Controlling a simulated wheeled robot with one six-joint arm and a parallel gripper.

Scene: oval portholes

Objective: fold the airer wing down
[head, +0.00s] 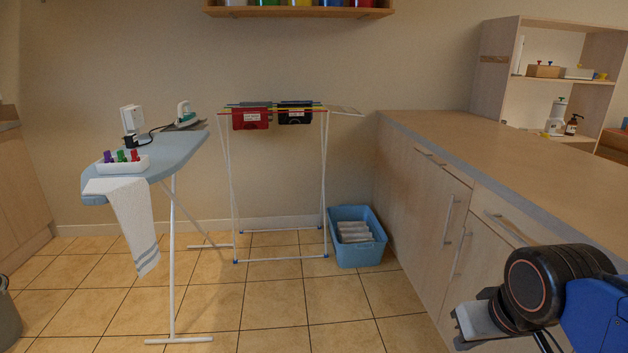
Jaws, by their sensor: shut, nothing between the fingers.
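The white airer (325,185) stands on the tiled floor near the back wall, upright on thin legs with blue feet. Its wing (346,111) sticks out to the right from the top, nearly level, toward the counter's far end. A red cloth item (251,119) and a black one (294,117) with white labels hang from the top rails. My gripper (463,328) is at the bottom right, in front of the counter's cupboards, far from the airer and touching nothing visible. It is shut and empty; its fingertips are small and hard to make out.
A blue basket (345,258) with rolled pale cloths stands at the airer's right foot. An ironing board (180,150) with iron, white tray and towel stands left. The counter (470,150) runs along the right. Tiled floor (290,295) before the airer is clear.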

